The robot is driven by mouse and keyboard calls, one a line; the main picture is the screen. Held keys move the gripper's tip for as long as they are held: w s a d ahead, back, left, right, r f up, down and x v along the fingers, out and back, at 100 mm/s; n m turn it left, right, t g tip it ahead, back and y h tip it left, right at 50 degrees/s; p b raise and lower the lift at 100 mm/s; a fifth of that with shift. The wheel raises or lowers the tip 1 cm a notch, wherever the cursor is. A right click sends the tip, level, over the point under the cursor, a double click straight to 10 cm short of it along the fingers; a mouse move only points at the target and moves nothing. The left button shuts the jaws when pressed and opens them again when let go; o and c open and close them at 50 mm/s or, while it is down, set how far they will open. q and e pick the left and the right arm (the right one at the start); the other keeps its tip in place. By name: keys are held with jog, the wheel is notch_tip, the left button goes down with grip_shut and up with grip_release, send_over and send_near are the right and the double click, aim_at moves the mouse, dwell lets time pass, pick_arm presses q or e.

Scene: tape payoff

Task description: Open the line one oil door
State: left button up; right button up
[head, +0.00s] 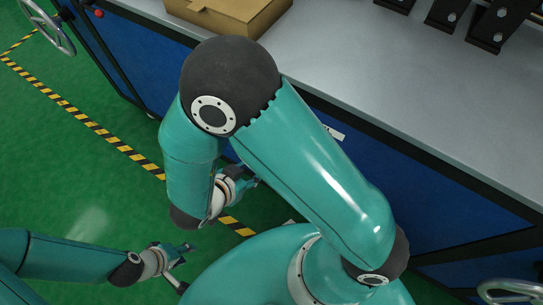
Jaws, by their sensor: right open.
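Blue panels (443,190) form the front of the bench; no door marked as the line one oil door can be made out. My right arm crosses the middle of the head view and covers part of the bench front. My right gripper (248,182) is open beside the blue front, partly hidden by its own arm; nothing shows in it. My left gripper (184,262) is low at the left, over the green floor and away from the bench. Its jaws are too small to judge.
A grey bench top (385,85) carries a cardboard box (240,14) and black brackets (490,28). A handwheel (50,24) is at the upper left, another (508,292) at the lower right. Yellow-black floor tape (110,138) crosses the open green floor.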

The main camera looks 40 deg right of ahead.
jog(key=b+x, duration=0.5)
jog(key=x, duration=1.1)
jog(key=shift+s+d+b, duration=0.1)
jog(key=shift+d+b, duration=0.2)
grip_shut()
